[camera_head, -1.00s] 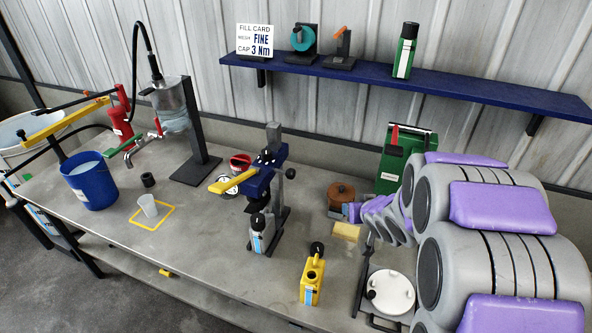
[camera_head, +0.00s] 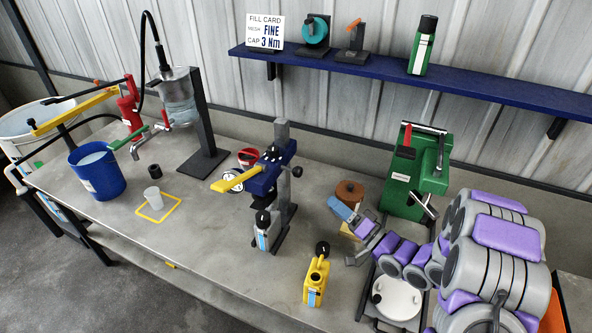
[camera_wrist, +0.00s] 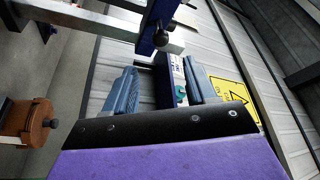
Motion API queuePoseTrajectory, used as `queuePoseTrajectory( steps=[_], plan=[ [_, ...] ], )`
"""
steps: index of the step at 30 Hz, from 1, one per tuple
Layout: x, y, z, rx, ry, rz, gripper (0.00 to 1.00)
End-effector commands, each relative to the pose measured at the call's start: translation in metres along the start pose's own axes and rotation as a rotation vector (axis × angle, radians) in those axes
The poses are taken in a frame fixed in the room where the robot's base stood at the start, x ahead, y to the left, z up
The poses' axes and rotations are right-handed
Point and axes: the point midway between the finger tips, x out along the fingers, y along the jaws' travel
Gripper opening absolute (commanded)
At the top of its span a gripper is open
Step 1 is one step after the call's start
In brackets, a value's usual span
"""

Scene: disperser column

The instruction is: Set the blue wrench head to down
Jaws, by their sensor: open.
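The blue wrench head (camera_head: 268,169) is on an upright stand at the middle of the bench, with a yellow lever (camera_head: 232,182) reaching left and slightly toward the front. A grey bottle (camera_head: 264,228) stands beneath it. My gripper (camera_head: 338,207) is to the right of the head, apart from it, in front of the brown pot. In the wrist view my gripper (camera_wrist: 162,86) shows two blue fingers spread apart with nothing held between them. A dark blue part with a black knob (camera_wrist: 160,38) at the top there looks like part of the wrench head, but I cannot be sure.
A yellow can (camera_head: 316,284) stands at the front, right of the stand. A brown pot (camera_head: 349,191) and a green machine (camera_head: 412,175) are behind my arm. A blue bucket (camera_head: 97,172) and a clear cup (camera_head: 153,197) are on the left. Bare bench lies front left.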

Motion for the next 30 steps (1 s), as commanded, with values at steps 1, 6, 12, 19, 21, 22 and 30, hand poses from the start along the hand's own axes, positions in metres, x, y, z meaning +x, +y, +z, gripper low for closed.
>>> queuePoseTrajectory(
  steps=[1, 6, 12, 19, 21, 22, 30],
  plan=[
    [0.005, 0.0, 0.001, -0.001, -0.002, -0.002, 0.56],
    [0.028, 0.001, 0.002, -0.001, -0.004, 0.001, 0.56],
    [0.059, 0.001, 0.001, -0.003, -0.002, 0.0, 0.56],
    [0.095, 0.002, 0.002, -0.003, -0.003, -0.001, 0.56],
    [0.106, 0.002, 0.003, -0.002, -0.005, 0.001, 0.56],
    [0.11, 0.002, 0.002, -0.002, -0.004, 0.002, 0.56],
    [0.149, 0.002, 0.001, -0.004, -0.003, 0.002, 0.56]
  ],
)
